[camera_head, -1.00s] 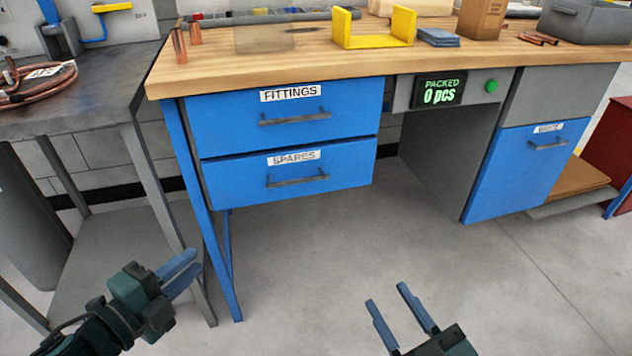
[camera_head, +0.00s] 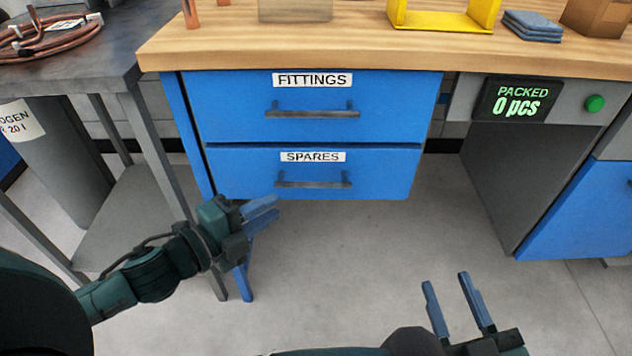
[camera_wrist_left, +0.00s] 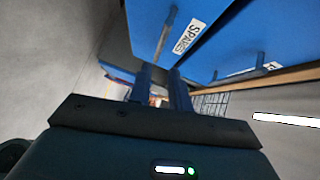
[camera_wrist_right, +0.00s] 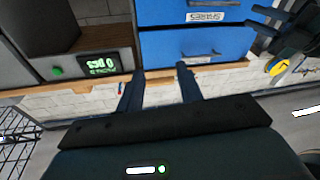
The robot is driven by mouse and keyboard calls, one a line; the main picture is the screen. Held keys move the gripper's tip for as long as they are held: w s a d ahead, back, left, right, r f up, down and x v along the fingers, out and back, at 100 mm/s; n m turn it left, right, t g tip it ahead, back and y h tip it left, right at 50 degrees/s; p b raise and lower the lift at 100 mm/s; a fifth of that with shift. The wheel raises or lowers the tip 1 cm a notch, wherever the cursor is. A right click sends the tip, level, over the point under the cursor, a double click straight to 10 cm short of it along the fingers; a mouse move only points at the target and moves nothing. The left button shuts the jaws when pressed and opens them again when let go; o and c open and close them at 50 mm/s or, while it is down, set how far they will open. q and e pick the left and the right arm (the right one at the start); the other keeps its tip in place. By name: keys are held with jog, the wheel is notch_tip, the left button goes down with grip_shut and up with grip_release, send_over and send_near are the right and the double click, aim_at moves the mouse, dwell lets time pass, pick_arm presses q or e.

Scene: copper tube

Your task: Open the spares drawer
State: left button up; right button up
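The spares drawer (camera_head: 370,172) is the lower blue drawer under the workbench, and it is shut flush. Its dark bar handle (camera_head: 313,184) sits below a white SPARES label (camera_head: 313,157). In the left wrist view the spares drawer (camera_wrist_left: 150,22) shows at the top, with its label turned sideways. My left gripper (camera_head: 262,209) is in front of the drawer's lower left corner, left of and a little below the handle, empty, with a narrow gap between its fingers. My right gripper (camera_head: 446,280) is open and empty, low in front of the bench, right of the drawer.
The shut fittings drawer (camera_head: 400,105) is directly above. A blue bench leg (camera_head: 243,275) stands close behind my left gripper. A grey side table (camera_head: 120,70) is at the left. The packed counter display (camera_head: 516,101) is right of the drawers. The floor below is clear.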

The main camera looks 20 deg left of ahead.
aim_at(310, 186)
pick_arm(q)
jog(key=b+x, duration=0.2)
jog(key=x, duration=0.9)
jog(key=shift+w+d, duration=0.1)
jog(key=shift+w, duration=0.1)
jog(key=shift+c, duration=0.3)
grip_shut()
